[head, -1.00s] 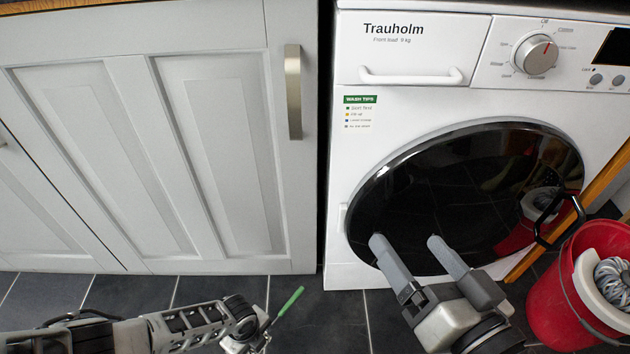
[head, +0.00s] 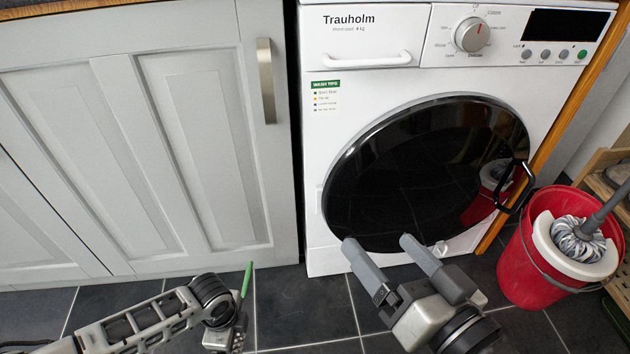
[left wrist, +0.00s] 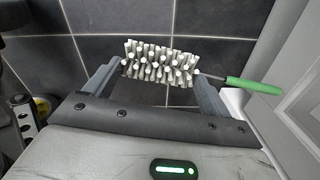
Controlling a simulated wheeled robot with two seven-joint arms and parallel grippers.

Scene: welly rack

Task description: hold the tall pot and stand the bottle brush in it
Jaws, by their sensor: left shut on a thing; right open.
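The bottle brush has a thin green handle (head: 246,279), which stands nearly upright at the lower left of the head view. In the left wrist view its white bristle head (left wrist: 158,62) lies across between the fingertips of my left gripper (left wrist: 158,74), with the green handle out to the right. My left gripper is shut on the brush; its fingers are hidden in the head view. My right gripper (head: 378,242) is open and empty in front of the washing machine door. I do not see the tall pot in either current view.
A white washing machine (head: 345,87) stands ahead, with a grey cupboard (head: 205,150) on its left. A red bucket (head: 525,262) with a mop (head: 580,240) in it is at the right. A wooden rack (head: 603,163) shows at the right edge. The dark floor between my arms is clear.

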